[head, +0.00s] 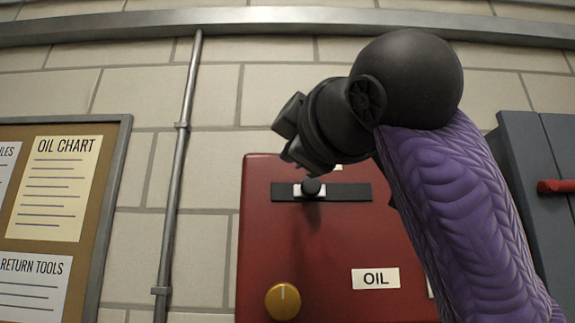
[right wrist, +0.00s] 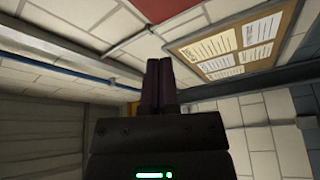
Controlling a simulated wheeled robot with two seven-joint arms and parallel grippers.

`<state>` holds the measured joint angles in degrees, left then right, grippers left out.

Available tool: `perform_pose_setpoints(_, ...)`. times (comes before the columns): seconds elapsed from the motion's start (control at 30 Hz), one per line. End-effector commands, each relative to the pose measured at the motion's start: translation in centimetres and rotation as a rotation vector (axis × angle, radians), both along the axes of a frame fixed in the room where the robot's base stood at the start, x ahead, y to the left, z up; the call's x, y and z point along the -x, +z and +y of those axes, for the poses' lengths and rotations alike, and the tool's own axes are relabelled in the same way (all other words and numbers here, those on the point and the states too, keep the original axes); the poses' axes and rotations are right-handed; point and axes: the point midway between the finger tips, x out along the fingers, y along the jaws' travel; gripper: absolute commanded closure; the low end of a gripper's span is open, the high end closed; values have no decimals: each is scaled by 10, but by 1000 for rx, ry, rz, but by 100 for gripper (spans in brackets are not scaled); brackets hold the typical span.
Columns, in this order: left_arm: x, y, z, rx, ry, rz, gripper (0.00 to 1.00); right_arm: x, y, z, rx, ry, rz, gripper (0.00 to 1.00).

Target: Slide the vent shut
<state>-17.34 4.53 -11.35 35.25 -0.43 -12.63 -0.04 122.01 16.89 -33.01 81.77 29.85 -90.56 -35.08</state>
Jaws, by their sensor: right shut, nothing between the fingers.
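A red casing (head: 335,235) on the wall carries a horizontal black track (head: 352,192). I take this to be the vent's slider; no vent opening shows clearly. My right gripper (head: 289,130) hangs up and left of the knob, apart from it in the picture, its arm covering the casing's upper right. In the right wrist view its fingers (right wrist: 160,82) are together and empty. My left gripper is in neither view.
A vertical pipe (head: 175,170) and a notice board (head: 110,190) are to the left. A grey cabinet (head: 530,155) with a red handle (head: 556,186) stands to the right.

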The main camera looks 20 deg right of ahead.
Motion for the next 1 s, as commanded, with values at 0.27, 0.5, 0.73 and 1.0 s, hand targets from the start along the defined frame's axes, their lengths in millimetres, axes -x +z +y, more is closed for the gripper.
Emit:
perform_pose_setpoints(0.27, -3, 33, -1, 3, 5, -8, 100, -60, 14, 5, 0, -2, 4, 100)
perform_pose_setpoints(0.5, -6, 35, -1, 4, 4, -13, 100, -80, 1, -13, -1, -4, 1, 100)
perform_pose_setpoints(0.73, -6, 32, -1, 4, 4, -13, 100, -76, -6, -28, 0, -2, 0, 100)
perform_pose_setpoints(1.0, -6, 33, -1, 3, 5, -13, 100, -76, -5, -29, 0, -2, 0, 100)
